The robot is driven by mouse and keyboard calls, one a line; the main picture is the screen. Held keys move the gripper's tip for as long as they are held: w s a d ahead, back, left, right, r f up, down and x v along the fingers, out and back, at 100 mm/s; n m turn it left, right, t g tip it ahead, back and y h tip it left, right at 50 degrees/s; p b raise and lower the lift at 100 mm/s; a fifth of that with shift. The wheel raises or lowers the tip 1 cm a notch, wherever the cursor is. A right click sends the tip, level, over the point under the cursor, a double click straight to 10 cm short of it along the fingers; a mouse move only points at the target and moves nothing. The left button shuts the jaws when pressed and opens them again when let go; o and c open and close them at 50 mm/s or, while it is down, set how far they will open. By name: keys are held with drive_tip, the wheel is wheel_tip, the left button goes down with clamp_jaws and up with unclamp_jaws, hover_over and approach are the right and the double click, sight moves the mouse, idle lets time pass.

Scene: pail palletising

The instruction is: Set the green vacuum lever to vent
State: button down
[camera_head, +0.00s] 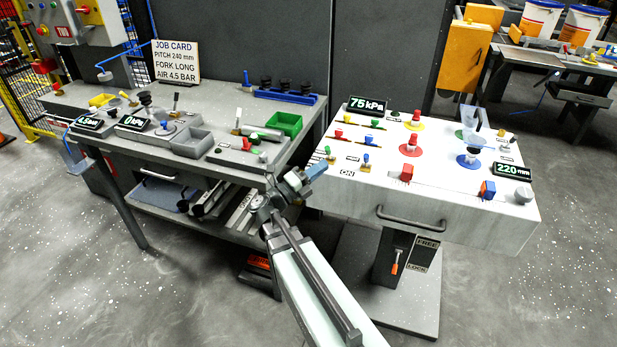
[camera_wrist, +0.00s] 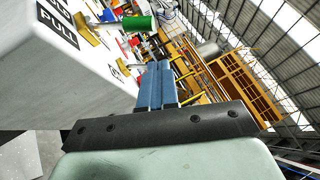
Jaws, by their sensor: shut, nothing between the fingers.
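A small green-handled lever (camera_head: 328,151) stands at the left edge of the white console top (camera_head: 460,195). A green cylindrical handle (camera_wrist: 137,23) shows in the wrist view, just beyond my fingertips and a little left; it appears to be that lever. Its vent marking cannot be read. My gripper (camera_head: 317,170) is at the console's left edge, close to the green lever and apart from it as far as I can tell. In the wrist view its blue fingers (camera_wrist: 157,85) are together with nothing between them. A display (camera_head: 367,105) on the console reads 75 kPa.
A grey bench (camera_head: 90,95) with bins and gauges stands left. A gap separates bench and console.

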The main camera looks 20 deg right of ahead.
drive_tip(key=shift+w+d+r, duration=0.3)
drive_tip(key=shift+w+d, duration=0.15)
drive_tip(key=shift+w, duration=0.3)
drive_tip(key=shift+w+d+r, duration=0.3)
drive_tip(key=shift+w+d, duration=0.1)
drive_tip(key=shift+w, duration=0.35)
drive_tip(key=shift+r, duration=0.1)
drive_tip(key=n+y, duration=0.1)
drive_tip(key=w+d+r+y, duration=0.1)
drive_tip(key=r+n+y, duration=0.1)
drive_tip(key=shift+w+d+r+n, duration=0.25)
drive_tip(key=shift+w+d+n, duration=0.05)
drive_tip(key=shift+w, duration=0.1)
drive_tip(key=shift+w+d+r+n+g+y, duration=0.3)
drive_tip(key=shift+w+d+n+y, duration=0.2)
drive_tip(key=shift+w+d+y, duration=0.4)
drive_tip(key=shift+w+d+r+n+g+y, duration=0.3)
drive_tip(key=shift+w+d+n+y, duration=0.2)
drive_tip(key=shift+w+d+y, duration=0.4)
drive_tip(key=shift+w+d+r+n+g+y, duration=0.25)
drive_tip(key=shift+w+d+n+y, duration=0.25)
drive_tip(key=shift+w+d+y, duration=0.35)
drive_tip(key=shift+w+d, duration=0.1)
drive_tip(key=shift+d, duration=0.05)
